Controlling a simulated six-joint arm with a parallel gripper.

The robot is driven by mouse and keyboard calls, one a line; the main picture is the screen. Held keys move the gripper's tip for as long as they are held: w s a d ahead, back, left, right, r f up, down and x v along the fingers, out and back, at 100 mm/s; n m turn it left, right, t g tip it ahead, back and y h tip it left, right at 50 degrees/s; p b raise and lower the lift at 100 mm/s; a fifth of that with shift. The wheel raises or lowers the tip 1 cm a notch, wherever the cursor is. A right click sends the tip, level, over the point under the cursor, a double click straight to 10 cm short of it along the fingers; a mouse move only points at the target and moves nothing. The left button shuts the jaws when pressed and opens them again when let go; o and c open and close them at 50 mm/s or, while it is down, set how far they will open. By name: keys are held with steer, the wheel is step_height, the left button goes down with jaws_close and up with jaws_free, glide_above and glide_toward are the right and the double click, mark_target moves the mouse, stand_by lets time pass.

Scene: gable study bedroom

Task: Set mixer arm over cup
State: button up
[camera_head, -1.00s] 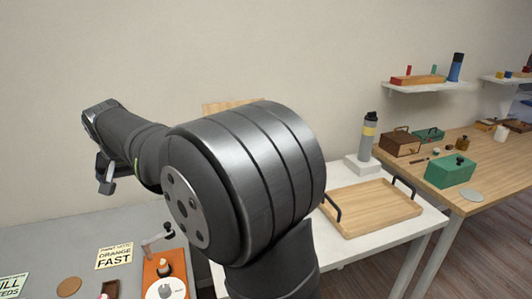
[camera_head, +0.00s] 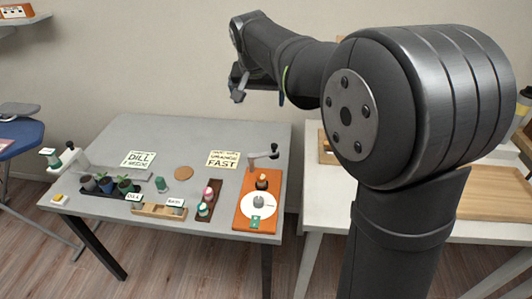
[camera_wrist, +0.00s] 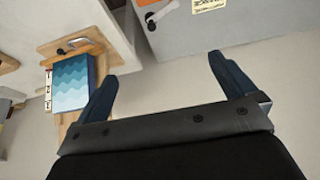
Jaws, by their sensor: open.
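The mixer is an orange base (camera_head: 246,222) at the right end of the grey table in the head view. A grey mixer arm (camera_head: 263,155) on a post stands at its back. A small dark cup-like piece with an orange top (camera_head: 262,182) sits in front of the post; I cannot tell for sure that it is the cup. A white dial (camera_head: 257,206) is nearer the front. My gripper (camera_head: 238,88) is raised above the table's back edge, apart from the mixer. In the wrist view my gripper (camera_wrist: 165,85) is open and empty.
The grey table (camera_head: 140,215) also holds cards, a brown disc (camera_head: 183,173), potted plants (camera_head: 106,184) and a dark rack with small jars (camera_head: 208,200). A white table with a wooden tray (camera_head: 480,205) stands to the right. A blue patterned box (camera_wrist: 70,82) shows in the wrist view.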

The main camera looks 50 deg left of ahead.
steer(key=shift+f, duration=0.35)
steer(key=c, duration=0.5)
steer(key=f, duration=0.1)
steer(key=f+n+t+h, duration=0.1)
steer(key=f, duration=0.1)
steer(key=w+f+n, duration=0.1)
steer(key=f, duration=0.1)
steer(key=shift+d+h, duration=0.4)
steer(key=c, duration=0.7)
steer(key=n+t+y, duration=0.5)
steer(key=n+t, duration=0.7)
steer(key=n, duration=1.7)
glide_toward(273, 148)
steer(key=x, duration=1.1)
steer(key=shift+w+a+r, duration=0.1)
steer(key=shift+a, duration=0.05)
